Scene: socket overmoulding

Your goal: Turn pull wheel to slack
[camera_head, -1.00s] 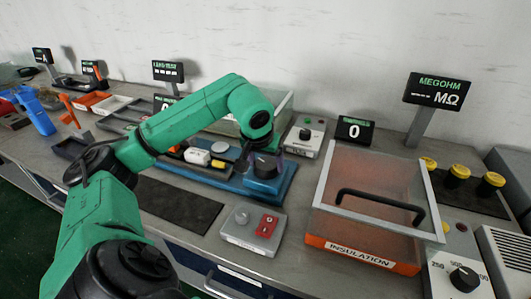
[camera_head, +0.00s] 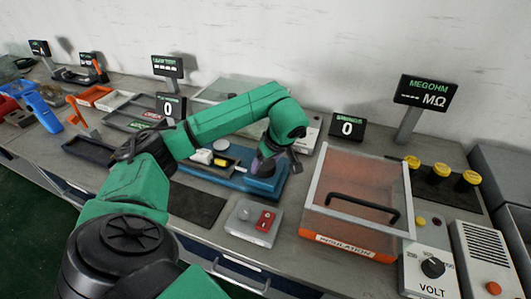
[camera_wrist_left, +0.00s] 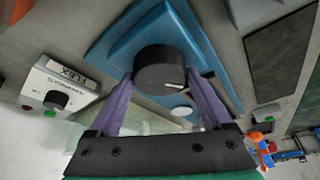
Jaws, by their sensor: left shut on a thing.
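The pull wheel is a dark round knob (camera_wrist_left: 160,68) with a white pointer mark, on a blue base (camera_wrist_left: 115,40). In the left wrist view my left gripper (camera_wrist_left: 162,80) has its two purple fingers on either side of the knob, shut on it. The white mark points to the right in that view. In the head view the blue base (camera_head: 268,186) stands near the middle of the bench, and my left gripper (camera_head: 264,165) comes down on it from above; my arm largely hides the knob. My right gripper is not in view.
A grey box with a red switch plate (camera_head: 266,221) lies in front of the blue base. The insulation box (camera_head: 350,244) with a black handle stands to the right. A display reading 0 (camera_head: 347,129) stands behind. A FLEX control box (camera_wrist_left: 62,88) is close by.

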